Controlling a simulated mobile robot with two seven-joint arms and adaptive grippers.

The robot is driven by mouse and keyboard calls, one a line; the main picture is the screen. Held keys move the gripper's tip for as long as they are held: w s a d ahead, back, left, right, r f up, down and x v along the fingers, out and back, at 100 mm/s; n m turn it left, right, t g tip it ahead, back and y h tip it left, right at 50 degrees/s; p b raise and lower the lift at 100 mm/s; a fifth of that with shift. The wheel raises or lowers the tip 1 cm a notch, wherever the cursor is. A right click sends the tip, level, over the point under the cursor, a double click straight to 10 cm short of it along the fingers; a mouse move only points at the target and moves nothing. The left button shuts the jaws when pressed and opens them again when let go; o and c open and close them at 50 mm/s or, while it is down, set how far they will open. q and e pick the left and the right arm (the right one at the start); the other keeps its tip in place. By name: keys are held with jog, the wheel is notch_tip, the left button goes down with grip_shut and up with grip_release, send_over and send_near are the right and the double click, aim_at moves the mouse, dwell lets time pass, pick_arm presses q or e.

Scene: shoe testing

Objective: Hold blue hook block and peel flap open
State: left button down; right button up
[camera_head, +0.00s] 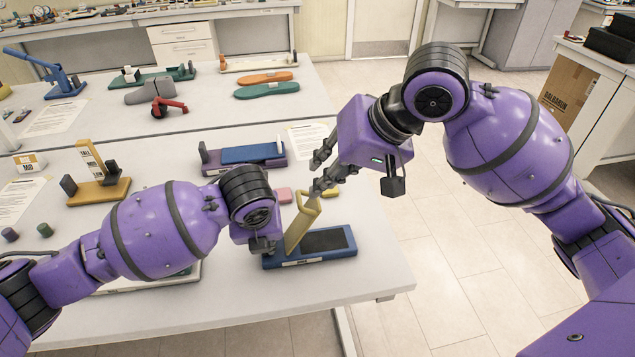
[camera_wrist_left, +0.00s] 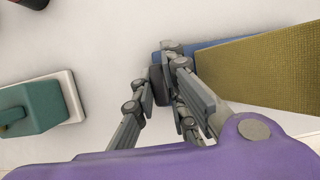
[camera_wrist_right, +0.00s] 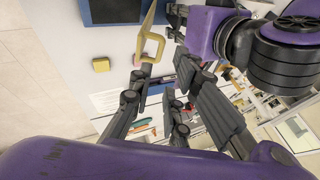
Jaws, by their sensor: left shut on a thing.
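The blue hook block (camera_head: 285,259) lies near the table's front right edge, with a dark pad on its top. Its yellow flap (camera_head: 298,232) stands up steeply, leaning right, with a loop at its upper end. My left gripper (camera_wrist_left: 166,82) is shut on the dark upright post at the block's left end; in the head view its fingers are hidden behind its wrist. My right gripper (camera_head: 321,174) is open beside the flap's top. The loop (camera_wrist_right: 152,47) shows close to its fingertips in the right wrist view; I cannot tell whether they touch.
Behind the block are a pink piece (camera_head: 285,195) and a yellow piece (camera_head: 331,194). A purple block with a blue flap (camera_head: 252,154) lies farther back. A yellow stand (camera_head: 98,190) is at left, and a teal piece (camera_wrist_left: 38,103) is beside my left gripper. Open floor lies right.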

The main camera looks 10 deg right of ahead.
jog(key=shift+s+d+r, duration=0.1)
jog(key=shift+r, duration=0.05)
jog(key=shift+c, duration=0.5)
jog(key=shift+f, duration=0.2)
jog(key=shift+c, duration=1.4)
jog(key=d+f+g, duration=0.1)
jog(key=d, duration=0.1)
jog(key=w+d+f+m+g+y, duration=0.1)
jog(key=d+f, duration=0.1)
jog(key=w+d+f+g, duration=0.1)
jog(key=d, duration=0.1)
jog(key=shift+d+f+m+y, duration=0.15)
jog(key=shift+f+m+y, duration=0.15)
jog(key=shift+m+y, duration=0.1)
grip_shut()
jog(key=w+d+g+y, duration=0.1)
jog(key=d+y, duration=0.2)
jog(key=n+y, duration=0.3)
send_near(300, 197)
jog(key=shift+g, duration=0.3)
jog(key=x, duration=0.6)
jog(key=shift+w+a+f, duration=0.15)
jog(key=shift+a, duration=0.2)
